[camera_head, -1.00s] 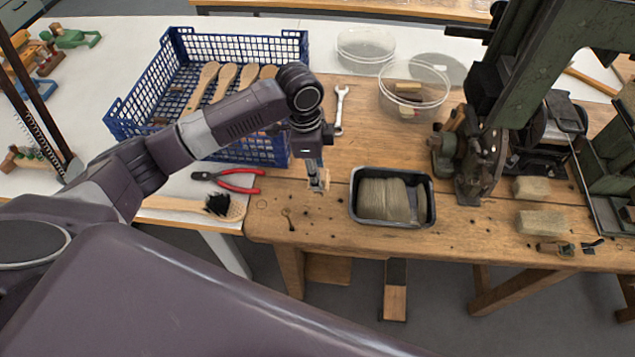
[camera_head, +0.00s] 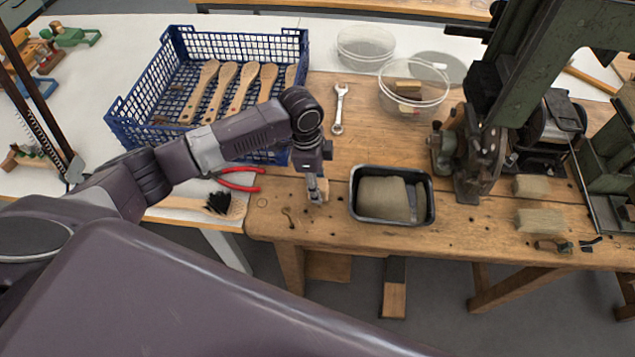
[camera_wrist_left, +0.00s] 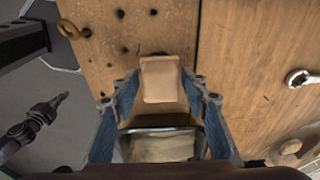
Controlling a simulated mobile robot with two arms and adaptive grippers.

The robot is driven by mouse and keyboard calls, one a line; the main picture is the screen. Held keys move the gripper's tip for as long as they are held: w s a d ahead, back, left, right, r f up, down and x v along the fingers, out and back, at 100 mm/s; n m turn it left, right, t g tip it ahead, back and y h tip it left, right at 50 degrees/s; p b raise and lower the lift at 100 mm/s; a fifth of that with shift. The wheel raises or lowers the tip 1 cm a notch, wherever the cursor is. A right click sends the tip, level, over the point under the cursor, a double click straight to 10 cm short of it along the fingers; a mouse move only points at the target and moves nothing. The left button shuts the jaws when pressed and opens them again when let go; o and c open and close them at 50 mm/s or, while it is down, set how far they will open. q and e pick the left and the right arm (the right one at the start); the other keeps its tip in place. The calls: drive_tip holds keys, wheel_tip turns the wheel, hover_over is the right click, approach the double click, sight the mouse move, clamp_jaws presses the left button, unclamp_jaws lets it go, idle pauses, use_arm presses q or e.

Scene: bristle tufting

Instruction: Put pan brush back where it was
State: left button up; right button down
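A small pale wooden block (camera_wrist_left: 160,82) stands between the fingertips of my left gripper (camera_wrist_left: 160,76) in the left wrist view. It also shows beside the fingers in the head view (camera_head: 323,186), at the bench's front part. The fingertips lie close along both its sides; whether they press on it is unclear. No bristles show on this block, and I cannot tell if it is the pan brush. A brush with black bristles (camera_head: 217,203) and a wooden body lies left of my left gripper (camera_head: 316,194), partly behind my arm. My right gripper is not in view.
A black tray of bristle fibre (camera_head: 352,207) stands right of the gripper. A blue crate (camera_head: 125,108) holds several wooden brush handles. Red pliers (camera_head: 240,180), a wrench (camera_head: 339,108), a glass dish (camera_head: 413,88) and a green machine (camera_head: 545,55) surround the bench space.

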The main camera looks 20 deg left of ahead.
use_arm(q)
wheel_tip(320, 180, up, 12)
drive_tip(key=a+b, duration=0.1)
drive_tip(key=shift+s+a+r, duration=0.15)
drive_tip(key=shift+s+a, duration=0.05)
idle(0.4)
drive_tip(key=shift+d, duration=0.1)
idle(0.3)
